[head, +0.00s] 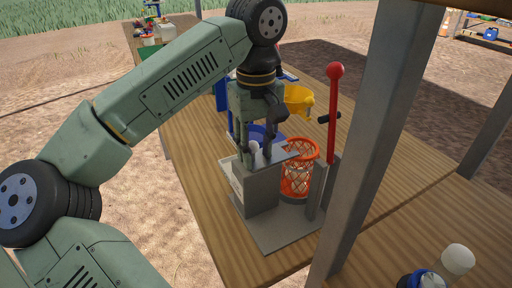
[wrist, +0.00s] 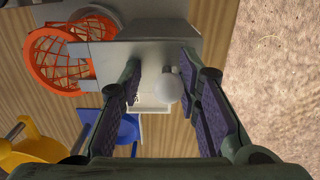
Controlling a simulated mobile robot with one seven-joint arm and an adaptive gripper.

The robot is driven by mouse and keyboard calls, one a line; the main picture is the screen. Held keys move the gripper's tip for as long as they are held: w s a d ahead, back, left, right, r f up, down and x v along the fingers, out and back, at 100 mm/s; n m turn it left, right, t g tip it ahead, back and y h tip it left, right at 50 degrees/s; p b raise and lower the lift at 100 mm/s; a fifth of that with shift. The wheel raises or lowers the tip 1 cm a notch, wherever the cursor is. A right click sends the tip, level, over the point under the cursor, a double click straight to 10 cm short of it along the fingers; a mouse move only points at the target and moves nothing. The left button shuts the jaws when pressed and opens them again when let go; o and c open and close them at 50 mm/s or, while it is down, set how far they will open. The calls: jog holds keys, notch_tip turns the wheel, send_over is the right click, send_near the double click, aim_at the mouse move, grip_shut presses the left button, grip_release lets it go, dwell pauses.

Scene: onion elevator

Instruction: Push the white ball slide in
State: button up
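The white ball (wrist: 167,88) shows in the wrist view, on a short light stem at the edge of a grey metal box (wrist: 150,35). A pale slide (wrist: 148,107) shows beside and below it. In the head view the ball (head: 254,147) is a small white shape on top of the grey box (head: 262,190), partly hidden by my fingers. My gripper (head: 257,158) points down over the box. In the wrist view my gripper (wrist: 160,72) has its fingers apart on both sides of the ball, which sits close to the right finger. Contact cannot be told.
An orange mesh basket (head: 298,178) stands right of the box, with a red lever (head: 333,115) beside it. A yellow container (head: 298,99) and a blue container (head: 265,133) are behind. A grey post (head: 370,130) rises at right.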

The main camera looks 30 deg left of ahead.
aim_at(262, 158)
jog(key=shift+f, duration=0.25)
grip_shut()
jog(key=shift+w+d, duration=0.4)
jog(key=shift+w, duration=0.05)
jog(key=o, duration=0.5)
grip_release()
jog(key=shift+w, duration=0.15)
jog(key=shift+o, duration=0.2)
jog(key=shift+r, duration=0.1)
jog(key=shift+r+p, duration=2.5)
jog(key=shift+r, duration=0.6)
